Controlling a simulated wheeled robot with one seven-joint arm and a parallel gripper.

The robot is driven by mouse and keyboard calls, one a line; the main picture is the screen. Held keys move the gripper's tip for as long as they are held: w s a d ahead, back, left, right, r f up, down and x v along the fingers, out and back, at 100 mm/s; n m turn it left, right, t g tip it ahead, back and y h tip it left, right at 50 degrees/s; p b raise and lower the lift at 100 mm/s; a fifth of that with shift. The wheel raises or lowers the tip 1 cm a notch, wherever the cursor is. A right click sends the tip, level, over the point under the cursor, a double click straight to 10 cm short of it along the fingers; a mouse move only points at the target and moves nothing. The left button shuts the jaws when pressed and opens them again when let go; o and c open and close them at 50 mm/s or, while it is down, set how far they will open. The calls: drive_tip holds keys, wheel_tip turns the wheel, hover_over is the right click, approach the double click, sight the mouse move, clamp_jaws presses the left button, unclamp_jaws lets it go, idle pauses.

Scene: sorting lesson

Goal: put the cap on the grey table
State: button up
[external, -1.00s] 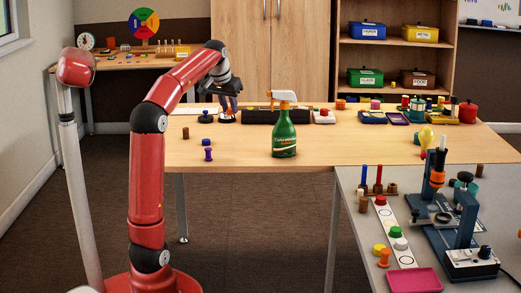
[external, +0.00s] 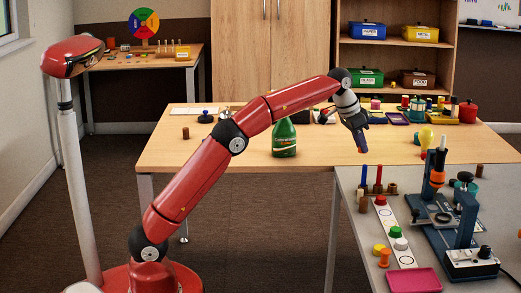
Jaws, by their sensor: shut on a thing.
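My gripper (external: 361,146) is at the end of the arm, pointing down, above the right part of the wooden table and just behind the grey table's far left corner. It is shut on a small orange-red thing (external: 362,150), which shows at the fingertips and seems to be the cap. Its shape is too small to tell. The grey table (external: 350,262) stands at the front right, lower in the picture than my gripper.
On the grey table are a peg rack (external: 378,190), a white strip (external: 406,258) with coloured caps, a pink tray (external: 414,281) and a blue press (external: 458,228). A green spray bottle (external: 284,140) stands on the wooden table (external: 255,160).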

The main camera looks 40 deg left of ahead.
drive_tip(key=shift+d+f, duration=0.15)
drive_tip(key=shift+d, duration=0.7)
drive_tip(key=shift+f+b, duration=1.25)
drive_tip(key=shift+f, duration=2.75)
drive_tip(key=shift+f, duration=0.1)
drive_tip(key=o, duration=0.9)
drive_tip(key=shift+o, duration=0.2)
